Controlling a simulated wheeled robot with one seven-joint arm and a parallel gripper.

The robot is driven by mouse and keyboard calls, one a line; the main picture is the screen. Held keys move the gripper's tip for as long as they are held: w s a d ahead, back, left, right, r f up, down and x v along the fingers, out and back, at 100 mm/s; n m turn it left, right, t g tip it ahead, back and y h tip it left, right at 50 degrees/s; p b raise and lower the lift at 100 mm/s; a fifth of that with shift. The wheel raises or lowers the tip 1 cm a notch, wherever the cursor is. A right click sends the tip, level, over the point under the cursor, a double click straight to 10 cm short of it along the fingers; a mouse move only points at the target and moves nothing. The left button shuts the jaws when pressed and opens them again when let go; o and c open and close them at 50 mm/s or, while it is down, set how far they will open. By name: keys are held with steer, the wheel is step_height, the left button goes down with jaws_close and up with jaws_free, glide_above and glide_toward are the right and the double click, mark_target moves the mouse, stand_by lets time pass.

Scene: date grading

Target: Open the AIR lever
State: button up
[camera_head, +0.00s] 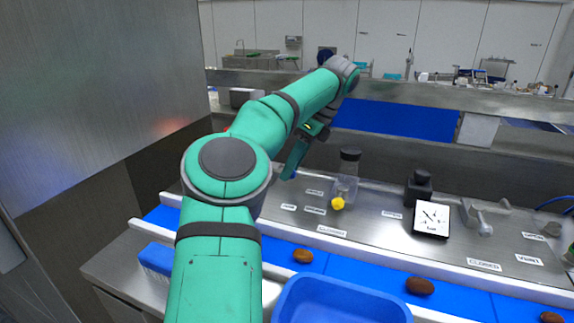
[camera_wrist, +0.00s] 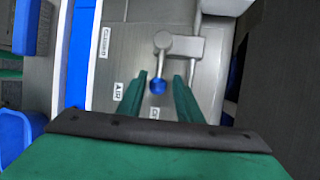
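In the wrist view the AIR lever (camera_wrist: 180,44) is a grey metal fitting with a round hub and a blue knob (camera_wrist: 157,86) at the end of its short arm. A white AIR label (camera_wrist: 119,91) lies left of the knob, and a CLOSED label (camera_wrist: 105,42) is further up. My gripper (camera_wrist: 163,78) is open, with its two green fingers apart and the knob in the gap between their tips. I cannot tell whether either finger touches it. In the head view my gripper (camera_head: 292,160) points down over the panel, and the lever is mostly hidden there.
A clear container with a dark cap (camera_head: 348,176) and a yellow knob (camera_head: 338,203) stand right of my gripper. Further right are a gauge (camera_head: 431,218) and another metal lever (camera_head: 484,217). A blue bin (camera_head: 340,302) and a blue belt with brown dates (camera_head: 420,286) lie in front.

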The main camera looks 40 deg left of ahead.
steer(key=shift+s+a+r, duration=0.1)
steer(key=shift+s+a, duration=0.2)
steer(key=shift+a, duration=0.05)
steer(key=shift+r, duration=0.2)
steer(key=v, duration=0.7)
steer(key=shift+d, duration=0.2)
steer(key=shift+w+f, duration=0.1)
steer(key=shift+w, duration=0.1)
